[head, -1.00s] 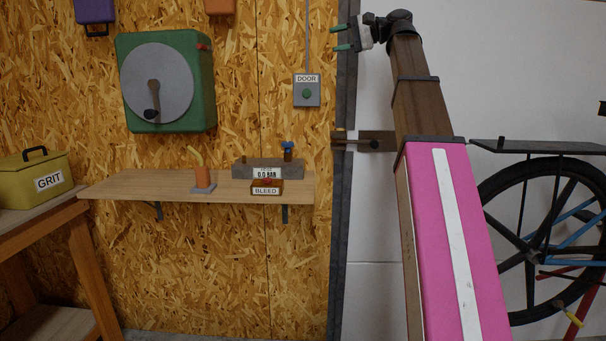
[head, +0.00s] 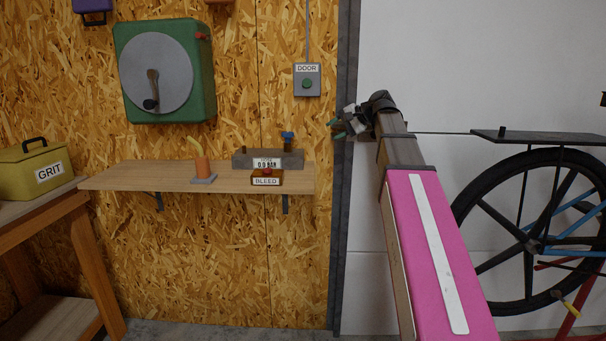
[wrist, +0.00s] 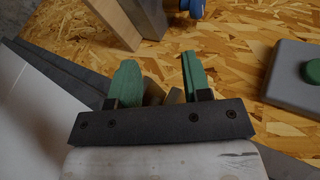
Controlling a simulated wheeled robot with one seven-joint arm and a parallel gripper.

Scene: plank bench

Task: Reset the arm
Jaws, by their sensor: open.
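My gripper (head: 337,129) is at the end of my raised arm, in front of the dark post between the chipboard wall and the white wall. In the wrist view its two green fingers (wrist: 157,82) stand apart with nothing held between them. In the head view it is right of the shelf's end and below the DOOR button box (head: 307,80). That grey box with its green button also shows at the right of the wrist view (wrist: 292,85).
A wall shelf (head: 130,177) holds an orange cylinder (head: 203,167), a gauge block (head: 290,160) and a BLEED button box (head: 265,178). A green crank box (head: 206,75) hangs above. A GRIT case (head: 28,170) sits on a bench at left. A bicycle wheel (head: 465,215) is at right.

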